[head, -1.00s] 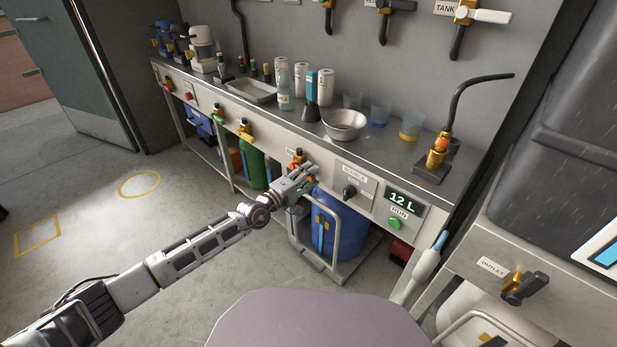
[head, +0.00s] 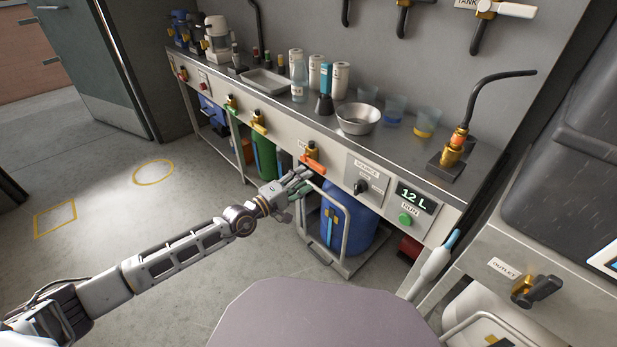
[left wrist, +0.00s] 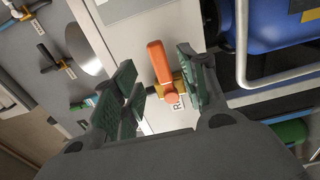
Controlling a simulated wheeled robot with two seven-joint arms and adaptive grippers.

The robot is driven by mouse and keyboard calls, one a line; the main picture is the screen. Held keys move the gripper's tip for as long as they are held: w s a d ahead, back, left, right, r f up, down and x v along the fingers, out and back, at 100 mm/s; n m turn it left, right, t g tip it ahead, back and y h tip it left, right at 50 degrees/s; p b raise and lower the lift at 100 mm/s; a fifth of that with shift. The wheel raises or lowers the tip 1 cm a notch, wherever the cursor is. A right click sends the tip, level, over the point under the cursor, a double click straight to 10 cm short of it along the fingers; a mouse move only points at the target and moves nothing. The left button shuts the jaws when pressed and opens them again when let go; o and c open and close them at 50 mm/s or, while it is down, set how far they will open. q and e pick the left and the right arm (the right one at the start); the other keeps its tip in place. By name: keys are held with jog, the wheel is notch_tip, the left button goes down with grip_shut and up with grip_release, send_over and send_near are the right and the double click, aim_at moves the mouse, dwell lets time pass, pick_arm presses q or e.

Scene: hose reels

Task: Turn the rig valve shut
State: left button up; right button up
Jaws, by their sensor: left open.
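The rig valve has a brass body and an orange lever (head: 314,164) on the bench's front panel, above the blue drum. In the head view the lever lies roughly along the panel. In the left wrist view the orange lever (left wrist: 157,60) sits between the finger lines, with a label starting with R partly hidden beside it. My left gripper (head: 303,181) is just below and in front of the valve, its fingers pointing toward the panel. The left wrist view shows its green-padded fingers (left wrist: 160,82) spread apart with nothing held. My right gripper is not in view.
A blue drum (head: 348,225) stands under the bench behind a metal rail frame (head: 312,225). A black source knob (head: 361,187) and a 12 L display (head: 415,199) are right of the valve. A metal bowl (head: 358,119) and cups stand on the bench. Open floor lies left.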

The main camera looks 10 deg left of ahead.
pick_arm(q)
jog(key=shift+v, duration=2.05)
